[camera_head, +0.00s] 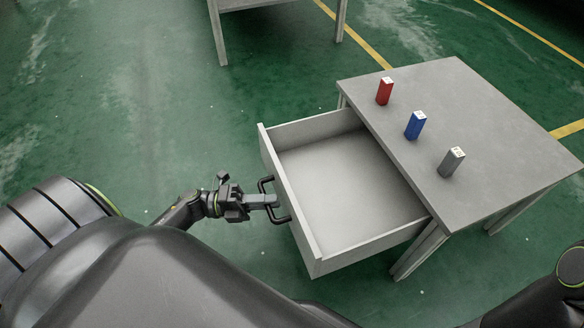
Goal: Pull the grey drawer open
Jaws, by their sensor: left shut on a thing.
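The grey drawer (297,218) stands well out from the left side of the grey table (437,112). Its inside is in view and looks empty. A black bar handle (267,184) is on its front panel. My left gripper (271,201) is at the handle and shut on it, coming in from the left. The fingertips partly cover the middle of the handle. My right gripper is not in view; only a part of my right arm shows at the lower right.
A red block (384,91), a blue block (415,125) and a grey block (451,162) stand upright on the tabletop. Another grey table (226,38) is at the top. The green floor left of the drawer is clear.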

